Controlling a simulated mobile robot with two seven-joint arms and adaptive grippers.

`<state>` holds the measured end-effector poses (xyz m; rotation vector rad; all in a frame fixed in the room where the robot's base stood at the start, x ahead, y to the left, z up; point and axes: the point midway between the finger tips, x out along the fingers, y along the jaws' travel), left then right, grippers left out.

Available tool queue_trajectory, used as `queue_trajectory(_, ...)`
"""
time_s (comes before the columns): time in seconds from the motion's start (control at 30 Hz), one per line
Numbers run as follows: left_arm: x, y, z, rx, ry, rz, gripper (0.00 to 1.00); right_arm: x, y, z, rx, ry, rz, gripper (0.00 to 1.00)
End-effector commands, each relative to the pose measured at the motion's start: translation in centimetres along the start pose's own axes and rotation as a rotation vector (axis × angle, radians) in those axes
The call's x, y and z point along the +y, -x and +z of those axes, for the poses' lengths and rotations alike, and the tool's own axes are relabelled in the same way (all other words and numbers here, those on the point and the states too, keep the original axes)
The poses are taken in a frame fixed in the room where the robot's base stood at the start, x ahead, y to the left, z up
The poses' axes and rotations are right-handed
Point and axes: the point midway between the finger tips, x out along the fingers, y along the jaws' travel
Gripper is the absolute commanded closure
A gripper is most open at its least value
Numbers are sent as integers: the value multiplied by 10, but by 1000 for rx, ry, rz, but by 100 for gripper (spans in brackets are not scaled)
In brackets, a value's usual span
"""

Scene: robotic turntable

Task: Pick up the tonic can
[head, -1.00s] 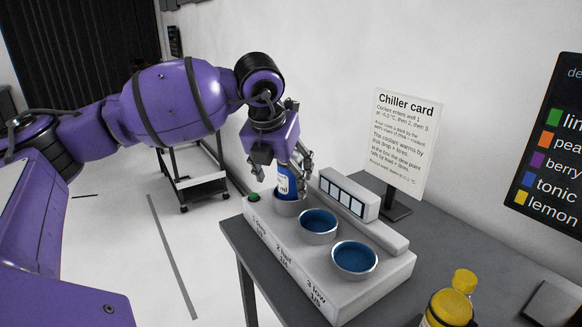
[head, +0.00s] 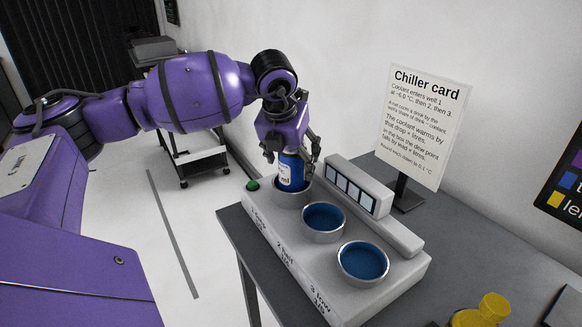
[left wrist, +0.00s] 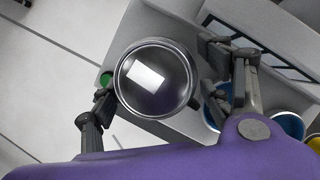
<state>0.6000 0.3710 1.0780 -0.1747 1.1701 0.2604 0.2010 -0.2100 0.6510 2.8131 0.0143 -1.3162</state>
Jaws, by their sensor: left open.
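The blue can (head: 291,171) with a white label, matching the blue tonic colour on the wall board, stands upright in the first well (head: 292,197) of the chiller (head: 284,247). My left gripper (head: 292,158) points down over it, with its fingers on either side of the can's upper part. In the left wrist view the can's round silver top (left wrist: 157,80) lies between the two open fingers. Whether the fingers touch the can is not clear. My right gripper is not in view.
Two empty blue-lined wells (head: 323,219) (head: 363,261) stand in front. A chiller card (head: 425,125) stands behind on the grey table (head: 465,255). A yellow bottle (head: 480,314) is at the lower right. A green button (head: 252,185) sits at the chiller's left end.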

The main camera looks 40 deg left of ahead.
Motion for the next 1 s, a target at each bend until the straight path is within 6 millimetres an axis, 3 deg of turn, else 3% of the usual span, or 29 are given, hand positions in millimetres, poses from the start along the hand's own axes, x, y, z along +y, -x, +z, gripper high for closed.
queue_trajectory(0.17,0,-17,0,-1,1,-1,29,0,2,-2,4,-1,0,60)
queue_trajectory(0.4,0,-20,0,-2,0,0,29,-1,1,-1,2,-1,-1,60)
queue_trajectory(0.9,0,-19,0,-1,0,0,94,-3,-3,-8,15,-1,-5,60)
queue_trajectory(1.0,0,-18,1,-5,0,0,96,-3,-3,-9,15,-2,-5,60)
